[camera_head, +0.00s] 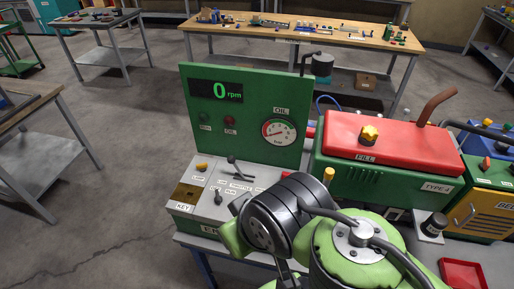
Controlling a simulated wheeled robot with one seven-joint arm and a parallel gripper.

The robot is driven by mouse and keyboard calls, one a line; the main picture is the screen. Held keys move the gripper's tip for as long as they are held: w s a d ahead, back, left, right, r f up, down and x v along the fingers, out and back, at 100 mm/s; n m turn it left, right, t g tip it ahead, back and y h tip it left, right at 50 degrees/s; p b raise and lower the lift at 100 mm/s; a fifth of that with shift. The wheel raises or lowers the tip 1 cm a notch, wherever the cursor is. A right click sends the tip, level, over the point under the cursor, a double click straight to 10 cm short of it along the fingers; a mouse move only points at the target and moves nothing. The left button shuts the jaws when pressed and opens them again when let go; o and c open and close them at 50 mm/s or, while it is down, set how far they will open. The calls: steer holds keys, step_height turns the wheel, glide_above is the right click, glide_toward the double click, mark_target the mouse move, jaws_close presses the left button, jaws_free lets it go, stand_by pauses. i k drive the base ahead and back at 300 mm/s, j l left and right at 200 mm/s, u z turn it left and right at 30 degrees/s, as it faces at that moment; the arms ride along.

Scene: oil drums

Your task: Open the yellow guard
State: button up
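A yellow slatted panel (492,210), which looks like the yellow guard, sits on the front of a green housing at the right edge. A label starting with "BE" is on it, and the frame edge cuts both off. It appears closed against the housing. My green and black arm fills the lower middle, left of the panel and apart from it in the picture. My gripper's fingers are not visible; the arm links or the frame edge hide them.
A green engine block with a red cover (390,143) stands left of the panel. A control box (222,188) and green gauge panel (230,110) stand further left. A black-capped part (434,225) and a red tray (463,273) are near the panel. Workbenches stand behind.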

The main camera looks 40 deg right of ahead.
mark_target(483, 213)
steer(key=z, duration=3.45)
steer(key=i+l+u, duration=0.2)
steer(key=u, duration=0.15)
steer(key=i+l+u, duration=0.15)
steer(key=l+u, duration=0.15)
steer(key=i+l+u, duration=0.1)
steer(key=l+u, duration=0.25)
